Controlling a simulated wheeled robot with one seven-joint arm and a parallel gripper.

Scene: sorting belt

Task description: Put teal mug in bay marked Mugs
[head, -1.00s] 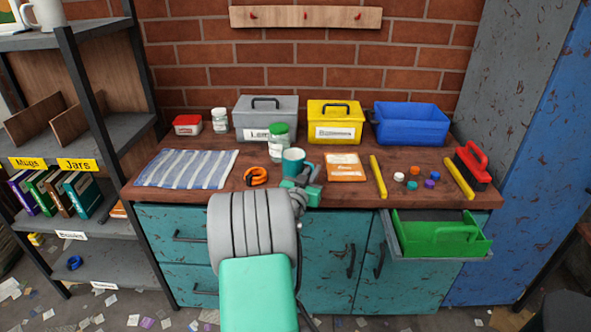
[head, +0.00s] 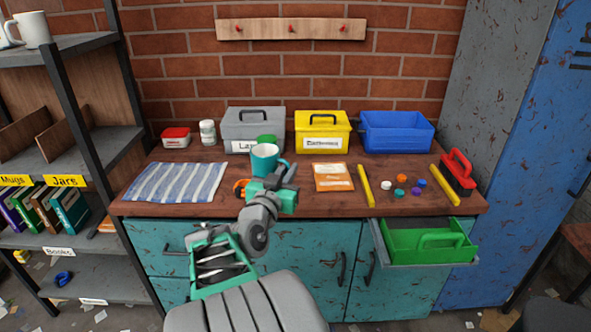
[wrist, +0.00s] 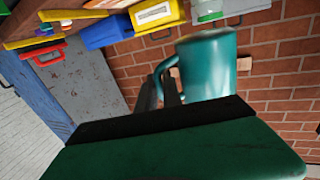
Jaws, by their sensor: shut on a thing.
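The teal mug (head: 264,160) is upright in my gripper (head: 284,176), raised a little above the workbench and in front of a green-lidded jar. In the wrist view the mug (wrist: 210,66) shows with its handle between the dark fingers (wrist: 168,92), which are shut on it. The bay marked Mugs is at the left edge of the head view, on the shelf unit; its yellow label (head: 13,181) is on the middle shelf's front edge. A wooden divider (head: 50,133) stands above the labels. The bay is partly cut off by the frame.
The Jars label (head: 65,181) is beside the Mugs label. A black shelf post (head: 82,125) stands at the near corner. The workbench holds a striped cloth (head: 176,182), grey box (head: 238,130), yellow box (head: 322,132) and blue bin (head: 396,132). A drawer with a green tray (head: 425,245) is open.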

